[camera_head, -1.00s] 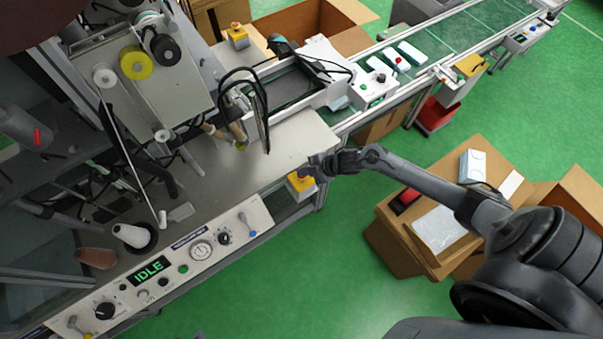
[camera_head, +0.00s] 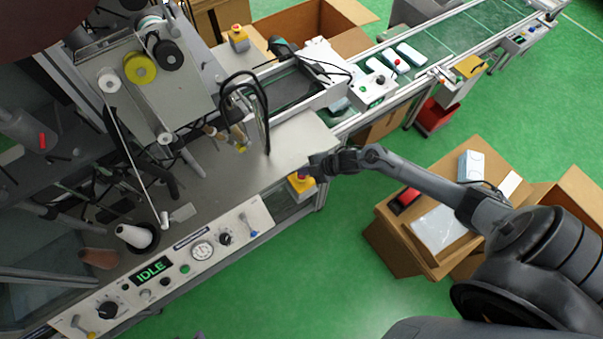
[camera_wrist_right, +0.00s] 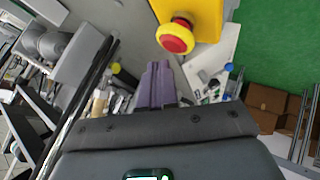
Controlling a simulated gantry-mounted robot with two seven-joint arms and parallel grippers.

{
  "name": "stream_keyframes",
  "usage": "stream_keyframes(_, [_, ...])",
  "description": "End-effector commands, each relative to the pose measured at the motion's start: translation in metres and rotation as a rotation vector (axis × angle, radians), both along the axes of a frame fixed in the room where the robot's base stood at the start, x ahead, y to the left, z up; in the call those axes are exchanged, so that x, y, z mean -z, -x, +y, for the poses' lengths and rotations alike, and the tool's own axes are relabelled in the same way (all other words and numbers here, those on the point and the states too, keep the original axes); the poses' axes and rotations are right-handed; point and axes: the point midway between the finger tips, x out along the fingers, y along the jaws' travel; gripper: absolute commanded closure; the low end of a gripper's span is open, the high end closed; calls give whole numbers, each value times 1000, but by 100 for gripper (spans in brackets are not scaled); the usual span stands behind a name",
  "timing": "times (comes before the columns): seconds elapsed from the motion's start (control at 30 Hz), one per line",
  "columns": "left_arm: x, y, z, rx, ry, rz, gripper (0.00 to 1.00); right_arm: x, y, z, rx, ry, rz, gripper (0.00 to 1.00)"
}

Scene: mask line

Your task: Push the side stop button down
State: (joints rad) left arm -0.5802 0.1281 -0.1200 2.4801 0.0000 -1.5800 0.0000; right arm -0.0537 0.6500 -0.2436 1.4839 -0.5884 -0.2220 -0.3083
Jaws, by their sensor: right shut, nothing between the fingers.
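The side stop button is a red mushroom button on a yellow box (camera_head: 301,187), mounted at the right end of the machine's front edge. In the head view my right gripper (camera_head: 314,166) is right over it and hides part of the red cap. In the right wrist view the red button (camera_wrist_right: 175,37) stands out from its yellow box at the top of the picture. The shut, empty fingers (camera_wrist_right: 157,72) are just below it in the picture, with a visible gap. Whether they touch it cannot be told from the head view. My left gripper is not in view.
The control panel (camera_head: 130,288) with a green IDLE display lies along the machine's front. Another yellow stop box (camera_head: 239,40) stands at the back. A conveyor (camera_head: 440,45) carries white packs. A cardboard box (camera_head: 400,254) stands under my right arm. Green floor is clear in front.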

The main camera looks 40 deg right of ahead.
Motion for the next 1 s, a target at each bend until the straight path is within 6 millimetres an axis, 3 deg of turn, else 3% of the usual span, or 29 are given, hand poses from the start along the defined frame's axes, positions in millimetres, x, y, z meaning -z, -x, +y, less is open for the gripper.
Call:
stream_keyframes(0.37, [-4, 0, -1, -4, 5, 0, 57, -4, 0, 0, -1, -1, 0, 100])
stream_keyframes(0.8, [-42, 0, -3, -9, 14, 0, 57, -44, 0, 0, -1, 0, -2, 100])
stream_keyframes(1.0, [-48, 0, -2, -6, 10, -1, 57, -51, 0, 0, -1, 0, -1, 100])
